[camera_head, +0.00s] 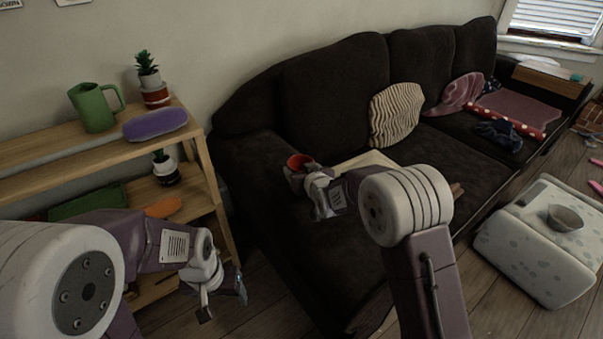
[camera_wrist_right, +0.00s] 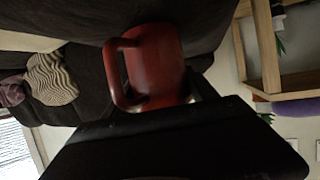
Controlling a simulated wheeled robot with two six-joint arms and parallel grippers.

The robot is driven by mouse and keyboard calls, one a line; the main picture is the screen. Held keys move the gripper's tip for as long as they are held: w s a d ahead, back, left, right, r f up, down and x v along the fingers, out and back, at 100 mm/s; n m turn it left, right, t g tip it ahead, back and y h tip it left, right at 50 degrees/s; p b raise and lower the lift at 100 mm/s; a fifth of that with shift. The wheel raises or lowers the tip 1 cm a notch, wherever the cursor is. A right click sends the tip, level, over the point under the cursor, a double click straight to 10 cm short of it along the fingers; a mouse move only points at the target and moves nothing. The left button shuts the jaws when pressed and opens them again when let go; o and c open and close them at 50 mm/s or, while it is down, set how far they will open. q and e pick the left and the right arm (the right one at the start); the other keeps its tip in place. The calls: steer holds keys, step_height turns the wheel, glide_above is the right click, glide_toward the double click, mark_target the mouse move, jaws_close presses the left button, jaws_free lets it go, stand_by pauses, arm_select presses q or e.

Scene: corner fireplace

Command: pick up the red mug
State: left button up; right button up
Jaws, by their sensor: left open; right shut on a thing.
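The red mug (camera_head: 299,161) is above the dark sofa near its left arm in the head view, mostly hidden behind my right gripper (camera_head: 297,176). In the right wrist view the red mug (camera_wrist_right: 155,65) shows large and close, with its handle towards the left. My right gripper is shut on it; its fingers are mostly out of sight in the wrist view. My left gripper (camera_head: 224,300) is open and empty, in front of the shelf's right end, low over the floor.
A wooden shelf (camera_head: 207,170) at the left holds a green mug (camera_head: 95,108), a purple object (camera_head: 155,124) and potted plants. The dark sofa (camera_head: 330,90) has a striped cushion (camera_head: 396,113). A spotted white ottoman (camera_head: 530,245) with a bowl (camera_head: 565,218) stands at the right.

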steer(key=w+d+r+p, duration=0.4)
steer(key=d+r+p, duration=0.3)
steer(key=d+r, duration=0.3)
steer(key=shift+d+r+p, duration=0.3)
steer(key=shift+d+p, duration=0.1)
steer(key=shift+d, duration=0.1)
